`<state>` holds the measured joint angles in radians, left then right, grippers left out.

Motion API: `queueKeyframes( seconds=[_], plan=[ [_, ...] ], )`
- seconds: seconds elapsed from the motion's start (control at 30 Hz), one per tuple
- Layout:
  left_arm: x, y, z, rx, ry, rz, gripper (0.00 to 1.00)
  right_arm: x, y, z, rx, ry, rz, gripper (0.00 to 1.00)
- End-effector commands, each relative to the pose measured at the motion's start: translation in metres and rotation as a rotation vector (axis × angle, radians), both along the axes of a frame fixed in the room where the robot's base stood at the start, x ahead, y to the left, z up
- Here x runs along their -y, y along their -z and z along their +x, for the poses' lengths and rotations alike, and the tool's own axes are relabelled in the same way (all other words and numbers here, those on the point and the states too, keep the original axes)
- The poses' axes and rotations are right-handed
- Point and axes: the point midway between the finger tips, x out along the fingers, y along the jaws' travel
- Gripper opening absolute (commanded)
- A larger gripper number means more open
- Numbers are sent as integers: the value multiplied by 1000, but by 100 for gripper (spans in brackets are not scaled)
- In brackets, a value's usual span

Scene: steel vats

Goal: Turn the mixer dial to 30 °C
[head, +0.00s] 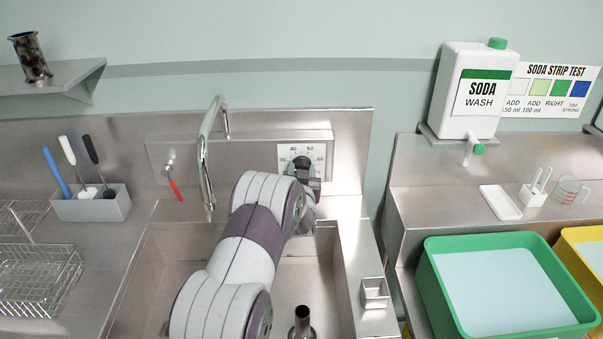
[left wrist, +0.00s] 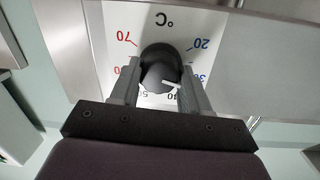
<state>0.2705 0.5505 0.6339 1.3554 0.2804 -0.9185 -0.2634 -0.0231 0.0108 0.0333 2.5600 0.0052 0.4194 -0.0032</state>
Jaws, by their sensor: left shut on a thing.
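The mixer dial (left wrist: 160,68) is a black knob on a white plate (left wrist: 115,18) marked in °C, with blue numbers at the cold side and red at the hot side. My left gripper (left wrist: 159,82) is shut on the knob, one finger on each side. The white pointer shows in the left wrist view, slanting toward the gap between 30 and 40; part of the scale is hidden by the fingers. In the head view the dial (head: 301,163) sits on the steel wall panel, and my left gripper (head: 305,190) is largely hidden behind my arm. My right gripper is not in view.
A tall curved tap (head: 207,165) and a red-handled lever (head: 174,189) stand left of the dial. The steel sink (head: 180,250) lies below my arm. A grey brush holder (head: 95,205) is at left; a green tub (head: 430,285) is at right.

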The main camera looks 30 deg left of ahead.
Motion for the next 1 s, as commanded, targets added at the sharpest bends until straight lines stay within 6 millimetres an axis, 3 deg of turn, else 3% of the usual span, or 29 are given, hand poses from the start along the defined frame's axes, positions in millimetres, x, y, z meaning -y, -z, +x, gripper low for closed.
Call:
queueKeyframes(
  seconds=[0.17,0.2,0.27,0.67,1.0],
  plan=[
    [0,0,0,-1,1,-1,15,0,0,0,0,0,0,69],
    [0,0,0,-1,1,-1,52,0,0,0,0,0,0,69],
    [0,0,0,-1,1,-1,71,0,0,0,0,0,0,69],
    [5,1,-8,0,1,-1,71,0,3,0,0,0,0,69],
    [44,-4,-80,2,3,-2,71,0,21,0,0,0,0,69]
  ],
)
